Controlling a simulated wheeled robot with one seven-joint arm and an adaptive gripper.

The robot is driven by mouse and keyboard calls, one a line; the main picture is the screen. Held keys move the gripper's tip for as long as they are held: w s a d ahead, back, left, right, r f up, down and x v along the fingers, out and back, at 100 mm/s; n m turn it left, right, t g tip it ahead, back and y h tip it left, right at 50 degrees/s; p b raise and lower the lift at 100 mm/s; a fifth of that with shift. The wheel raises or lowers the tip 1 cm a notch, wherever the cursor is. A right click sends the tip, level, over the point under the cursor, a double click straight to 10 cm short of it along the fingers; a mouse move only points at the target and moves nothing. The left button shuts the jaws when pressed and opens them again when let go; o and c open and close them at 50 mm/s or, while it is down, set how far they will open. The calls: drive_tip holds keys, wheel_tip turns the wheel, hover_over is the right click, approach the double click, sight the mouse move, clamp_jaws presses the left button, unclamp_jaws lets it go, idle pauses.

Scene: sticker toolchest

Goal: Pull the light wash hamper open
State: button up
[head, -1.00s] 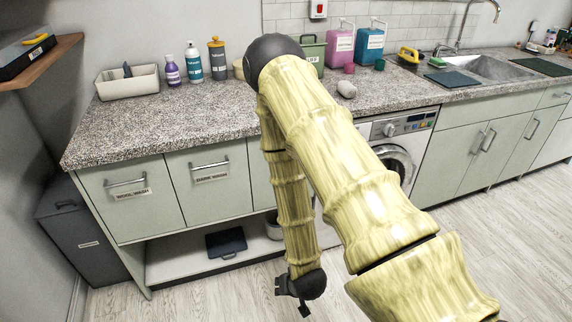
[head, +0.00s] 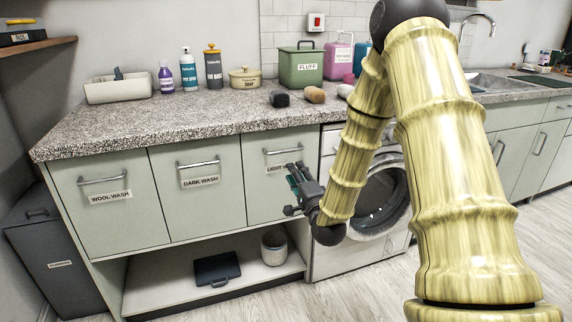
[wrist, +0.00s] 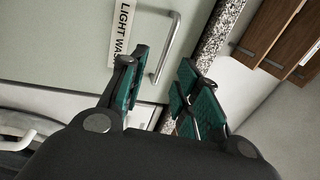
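The light wash hamper (head: 262,193) is the right one of three pale green fronts under the counter, and it is closed. Its label is partly hidden by my gripper in the head view; the wrist view shows the label (wrist: 123,30) reading "LIGHT WAS". Its silver bar handle (head: 283,151) is just above my gripper (head: 293,190) in the head view. In the wrist view the handle (wrist: 166,48) lies ahead, between the lines of the fingers. My gripper (wrist: 157,92) is open, with green pads apart and nothing between them. The fingers look short of the handle.
The wool wash hamper (head: 105,208) and dark wash hamper (head: 198,190) are closed to the left. A washing machine (head: 330,255) stands right of the light wash hamper. A low shelf (head: 165,290) below holds a dark tray and a pot. The granite counter (head: 190,115) overhangs the fronts.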

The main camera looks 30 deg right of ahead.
sight(286, 152)
drive_tip(key=x, duration=0.3)
drive_tip(key=b+x, duration=0.1)
drive_tip(key=x, duration=0.3)
drive_tip(key=r+x, duration=0.1)
drive_tip(key=x, duration=0.3)
drive_tip(key=shift+s+d+b, duration=0.15)
drive_tip(key=shift+d+b, duration=0.15)
drive_tip(key=shift+b, duration=0.05)
drive_tip(key=shift+c, duration=0.2)
clamp_jaws()
